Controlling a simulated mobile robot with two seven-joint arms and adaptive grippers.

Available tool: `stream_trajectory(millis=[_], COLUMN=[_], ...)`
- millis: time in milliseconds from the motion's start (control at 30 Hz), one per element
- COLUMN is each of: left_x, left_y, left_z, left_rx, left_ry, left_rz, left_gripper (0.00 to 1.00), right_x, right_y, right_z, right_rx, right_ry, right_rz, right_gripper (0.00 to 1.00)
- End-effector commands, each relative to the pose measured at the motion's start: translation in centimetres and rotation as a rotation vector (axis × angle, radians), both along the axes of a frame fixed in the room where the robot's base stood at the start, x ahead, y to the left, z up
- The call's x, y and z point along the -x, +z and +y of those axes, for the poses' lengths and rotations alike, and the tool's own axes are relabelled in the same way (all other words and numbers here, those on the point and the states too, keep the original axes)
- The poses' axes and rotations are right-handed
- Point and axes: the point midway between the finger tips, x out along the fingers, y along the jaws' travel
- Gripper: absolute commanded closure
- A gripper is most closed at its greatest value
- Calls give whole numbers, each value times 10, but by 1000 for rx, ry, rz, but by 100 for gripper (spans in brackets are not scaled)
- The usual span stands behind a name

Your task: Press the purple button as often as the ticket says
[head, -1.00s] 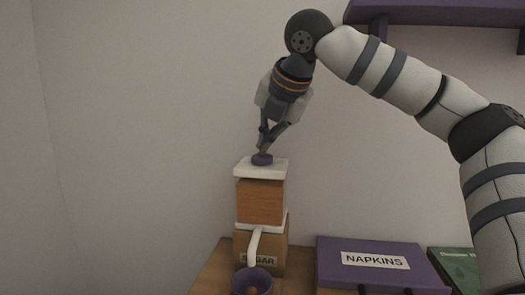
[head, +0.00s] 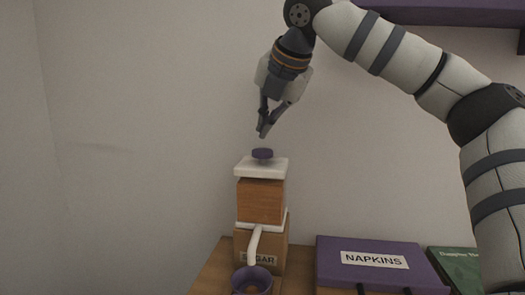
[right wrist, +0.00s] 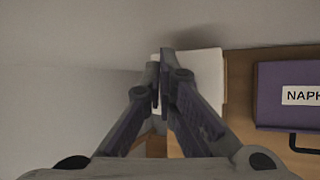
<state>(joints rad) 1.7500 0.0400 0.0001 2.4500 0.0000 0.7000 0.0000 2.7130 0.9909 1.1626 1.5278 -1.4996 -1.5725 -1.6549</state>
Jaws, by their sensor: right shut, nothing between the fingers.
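The purple button (head: 262,154) sits on top of the white lid (head: 260,168) of a wooden dispenser (head: 260,202). My right gripper (head: 262,134) is shut and empty. Its fingertips point down a short way above the button, apart from it. In the right wrist view the shut fingers (right wrist: 163,82) hide the button, and the white lid (right wrist: 203,80) shows behind them. My left gripper is not in view. No ticket can be made out.
A white spout (head: 254,244) leads down to a purple cup (head: 251,279). Behind it is a box marked SUGAR (head: 275,250). A purple NAPKINS box (head: 390,279) and a green book (head: 455,262) lie to the right. A purple shelf (head: 450,10) hangs above. Air left of the dispenser is free.

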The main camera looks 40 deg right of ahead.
Motion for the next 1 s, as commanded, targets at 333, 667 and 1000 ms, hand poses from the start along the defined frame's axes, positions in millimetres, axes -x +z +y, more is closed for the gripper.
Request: stream_trajectory(millis=[333,667,1000], left_x=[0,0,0], left_y=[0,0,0], left_z=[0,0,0], left_rx=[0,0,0], left_ry=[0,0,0], left_rz=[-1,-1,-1], left_gripper=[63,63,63], right_x=[0,0,0], right_y=[35,39,39], right_z=[0,0,0], right_rx=[-1,0,0], right_ry=[0,1,0], right_rz=[-2,-1,-1], right_gripper=[100,100,100])
